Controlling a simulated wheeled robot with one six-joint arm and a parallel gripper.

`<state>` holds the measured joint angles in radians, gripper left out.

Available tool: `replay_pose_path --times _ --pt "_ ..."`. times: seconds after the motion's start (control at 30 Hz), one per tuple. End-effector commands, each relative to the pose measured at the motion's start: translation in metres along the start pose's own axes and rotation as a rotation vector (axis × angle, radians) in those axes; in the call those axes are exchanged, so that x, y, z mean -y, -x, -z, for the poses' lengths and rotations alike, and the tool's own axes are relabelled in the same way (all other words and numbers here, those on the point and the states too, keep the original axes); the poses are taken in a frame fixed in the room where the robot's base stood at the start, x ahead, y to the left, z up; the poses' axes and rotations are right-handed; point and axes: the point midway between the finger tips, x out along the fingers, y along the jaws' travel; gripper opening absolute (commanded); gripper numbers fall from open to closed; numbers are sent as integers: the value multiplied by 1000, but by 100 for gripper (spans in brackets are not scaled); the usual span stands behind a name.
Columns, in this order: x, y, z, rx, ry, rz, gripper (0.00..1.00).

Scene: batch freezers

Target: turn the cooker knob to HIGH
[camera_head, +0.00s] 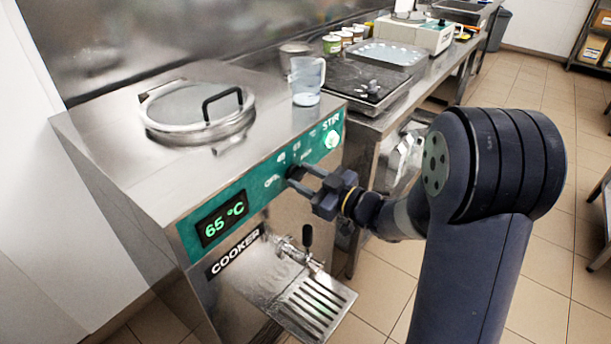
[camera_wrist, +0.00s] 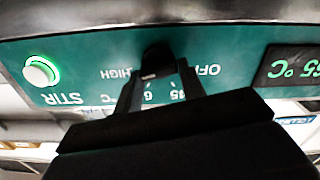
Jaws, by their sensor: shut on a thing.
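The cooker (camera_head: 150,205) is a steel box with a green front panel. Its black knob (camera_head: 292,173) sits on that panel between the 65 °C display and the STIR button. My gripper (camera_head: 301,177) reaches the panel from the right and is shut on the knob. In the wrist view, which is upside down, the knob (camera_wrist: 156,57) is between my gripper's fingers (camera_wrist: 157,85). The HIGH and OFF labels show on either side of it, with partly covered temperature numbers below. I cannot tell where the knob points.
The STIR button (camera_head: 332,139) glows green. A tap with a black handle (camera_head: 307,237) and a slotted drip tray (camera_head: 318,305) stick out below the knob. A lidded opening (camera_head: 200,110) and a clear jug (camera_head: 307,80) are on top.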

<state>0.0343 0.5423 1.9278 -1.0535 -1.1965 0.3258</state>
Motion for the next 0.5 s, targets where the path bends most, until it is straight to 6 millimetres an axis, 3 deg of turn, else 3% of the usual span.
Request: replay_pose_path --times 0.07,0.1,0.33,0.5 --pt "0 0 0 0 -2 0 15" --pt "0 0 0 0 -2 0 40" --pt "0 0 0 0 0 0 59" --pt "0 0 0 0 1 0 60"
